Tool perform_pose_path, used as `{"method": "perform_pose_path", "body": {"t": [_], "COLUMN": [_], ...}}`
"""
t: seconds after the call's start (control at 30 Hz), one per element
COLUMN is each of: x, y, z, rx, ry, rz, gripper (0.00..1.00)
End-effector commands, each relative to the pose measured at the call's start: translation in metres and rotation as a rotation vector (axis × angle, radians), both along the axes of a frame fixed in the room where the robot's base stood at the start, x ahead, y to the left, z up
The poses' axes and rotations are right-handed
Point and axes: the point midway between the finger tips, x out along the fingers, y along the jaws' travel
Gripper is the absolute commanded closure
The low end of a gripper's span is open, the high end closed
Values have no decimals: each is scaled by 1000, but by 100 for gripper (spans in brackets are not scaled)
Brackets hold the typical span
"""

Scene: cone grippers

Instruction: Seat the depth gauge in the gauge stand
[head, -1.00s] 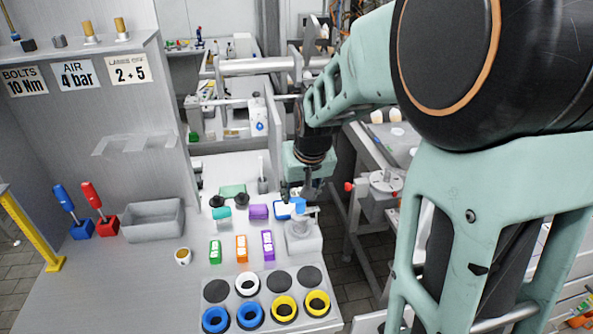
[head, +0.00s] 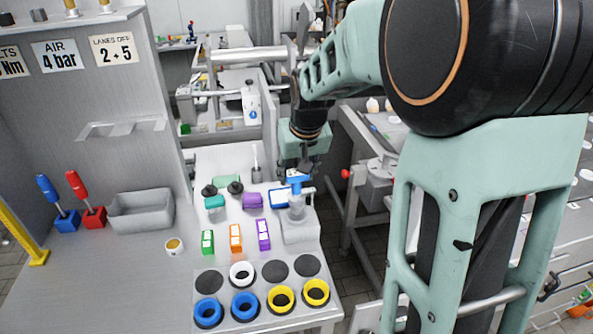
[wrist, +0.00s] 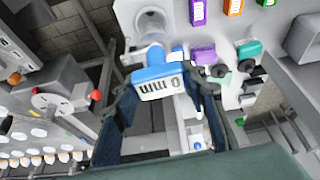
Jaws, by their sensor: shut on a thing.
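The depth gauge (wrist: 155,72) is a blue body with a white "0 mm" label. My gripper (wrist: 160,95) is shut on it, with one dark finger on each side. In the head view my gripper (head: 300,166) points down and the blue gauge (head: 298,178) shows just below it. The gauge stand (head: 300,231) is a pale grey block with a short cylinder on top, at the right edge of the bench. The gauge appears over the cylinder in the head view. The stand also shows beyond the gauge in the wrist view (wrist: 152,22). Whether they touch is unclear.
A blue-edged item (head: 279,198) and a purple block (head: 252,200) sit left of the stand. Green, orange and purple labelled blocks (head: 236,238) stand nearer, before a plate of rings (head: 262,285). A grey bin (head: 140,209) is at left. The bench's left front is clear.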

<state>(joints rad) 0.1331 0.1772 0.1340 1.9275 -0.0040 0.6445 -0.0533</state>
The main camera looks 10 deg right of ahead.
Motion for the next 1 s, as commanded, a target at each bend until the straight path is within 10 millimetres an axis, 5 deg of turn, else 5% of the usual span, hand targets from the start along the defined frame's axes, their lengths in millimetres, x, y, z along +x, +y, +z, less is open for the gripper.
{"method": "perform_pose_path", "body": {"t": [0.6,1.0], "x": [0,0], "y": [0,0], "z": [-51,-54], "rx": [0,0], "ry": [-1,-2], "rz": [0,0], "gripper": [100,100]}}
